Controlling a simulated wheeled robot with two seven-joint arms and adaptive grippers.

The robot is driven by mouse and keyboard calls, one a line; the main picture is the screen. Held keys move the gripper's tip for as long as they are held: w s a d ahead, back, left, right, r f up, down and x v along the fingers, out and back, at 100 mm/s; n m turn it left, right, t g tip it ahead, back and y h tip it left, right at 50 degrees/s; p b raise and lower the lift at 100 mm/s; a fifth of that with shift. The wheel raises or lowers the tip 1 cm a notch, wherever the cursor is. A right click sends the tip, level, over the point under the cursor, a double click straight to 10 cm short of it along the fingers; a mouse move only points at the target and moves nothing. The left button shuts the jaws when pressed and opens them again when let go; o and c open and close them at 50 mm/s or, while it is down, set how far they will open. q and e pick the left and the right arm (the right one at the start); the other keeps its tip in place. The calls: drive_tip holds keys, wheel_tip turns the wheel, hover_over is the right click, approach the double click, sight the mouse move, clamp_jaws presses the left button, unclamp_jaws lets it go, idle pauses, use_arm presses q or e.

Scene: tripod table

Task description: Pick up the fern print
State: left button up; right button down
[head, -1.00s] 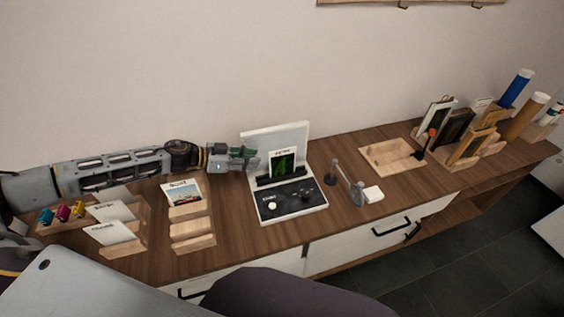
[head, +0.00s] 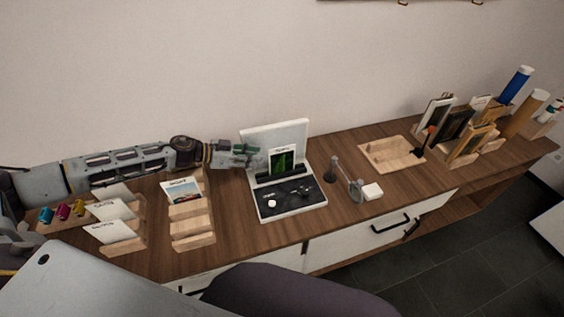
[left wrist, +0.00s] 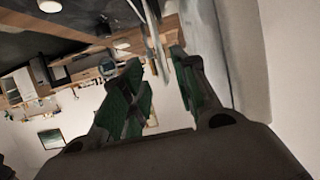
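The fern print (head: 282,160) is a small white card with a dark green picture. It stands upright in the black slot of a white device (head: 264,212) with a black top panel and raised white back. My left gripper (head: 257,153), with green finger pads, is just left of the print and points at its side. In the left wrist view, the left gripper (left wrist: 163,88) is open. Thin pale edges show beyond and between its fingers; I cannot tell which one is the print. No contact is clear. My right gripper is not in view.
Wooden racks (head: 192,225) with other cards and small colored rolls stand on the left. A grey stand (head: 344,180) and white block (head: 372,191) are right of the device. A wooden tray (head: 392,154), frames (head: 468,145) and tubes (head: 514,87) are farther right. The wall is behind.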

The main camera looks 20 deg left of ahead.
sight(282, 158)
use_arm(q)
drive_tip(key=x, duration=0.6)
idle(0.3)
idle(0.4)
drive_tip(key=shift+p+x, duration=0.35)
drive_tip(key=shift+x, duration=2.25)
drive_tip(key=shift+r, duration=0.1)
clamp_jaws()
